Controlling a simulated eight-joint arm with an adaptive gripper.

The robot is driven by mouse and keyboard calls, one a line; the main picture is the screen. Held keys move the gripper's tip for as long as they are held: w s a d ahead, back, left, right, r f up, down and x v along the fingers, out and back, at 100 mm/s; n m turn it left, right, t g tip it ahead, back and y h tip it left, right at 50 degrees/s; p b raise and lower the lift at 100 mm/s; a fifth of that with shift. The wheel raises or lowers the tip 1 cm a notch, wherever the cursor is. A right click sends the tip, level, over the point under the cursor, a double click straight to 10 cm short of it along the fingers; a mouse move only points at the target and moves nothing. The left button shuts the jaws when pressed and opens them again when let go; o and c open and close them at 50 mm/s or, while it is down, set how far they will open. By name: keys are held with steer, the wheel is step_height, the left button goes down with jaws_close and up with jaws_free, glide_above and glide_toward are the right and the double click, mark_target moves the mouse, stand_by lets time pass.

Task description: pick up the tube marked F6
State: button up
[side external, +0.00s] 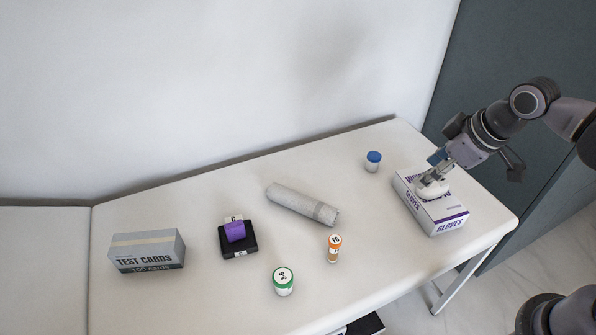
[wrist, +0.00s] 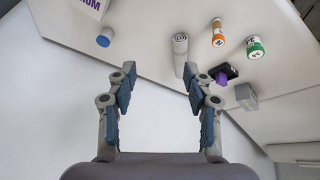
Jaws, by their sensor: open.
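Two capped tubes stand upright on the bench. One has an orange cap (side external: 334,241) and also shows in the wrist view (wrist: 218,38). The other is wider, with a green cap (side external: 283,281), and also shows in the wrist view (wrist: 255,48). Both caps carry dark characters, too small for me to tell which reads F6. My gripper (wrist: 159,70) is open and empty, with its blue-padded fingers apart. In the side view my gripper (side external: 434,177) appears over the glove box, away from both tubes.
The glove box (side external: 447,217) is at right, with a blue-capped jar (side external: 373,161) beside it. A grey roll (side external: 301,204) lies mid-bench. A black stand with a purple item (side external: 236,232) and a test-card box (side external: 147,252) are at left. Clear bench surrounds the tubes.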

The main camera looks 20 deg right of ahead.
steer(key=w+a+f+n+g, duration=0.3)
steer(key=w+a+f+n, duration=0.2)
steer(key=a+f+n, duration=0.35)
steer(key=n+g, duration=0.2)
steer(key=n, duration=0.5)
glide_above(332, 240)
steer(key=shift+h, duration=0.3)
step_height(332, 240, down, 7)
steer(key=shift+w+d+r, duration=0.1)
steer(key=shift+r, duration=0.05)
steer(key=shift+f, duration=0.65)
step_height(332, 240, down, 4)
steer(key=shift+f, duration=0.1)
steer(key=shift+s+d+f, duration=0.1)
steer(key=shift+d+f, duration=0.1)
steer(key=shift+f, duration=1.2)
steer(key=shift+s+d+f, duration=0.1)
steer(key=shift+d+f, duration=0.05)
steer(key=shift+f, duration=1.25)
steer(key=shift+c, duration=0.3)
steer(key=c, duration=1)
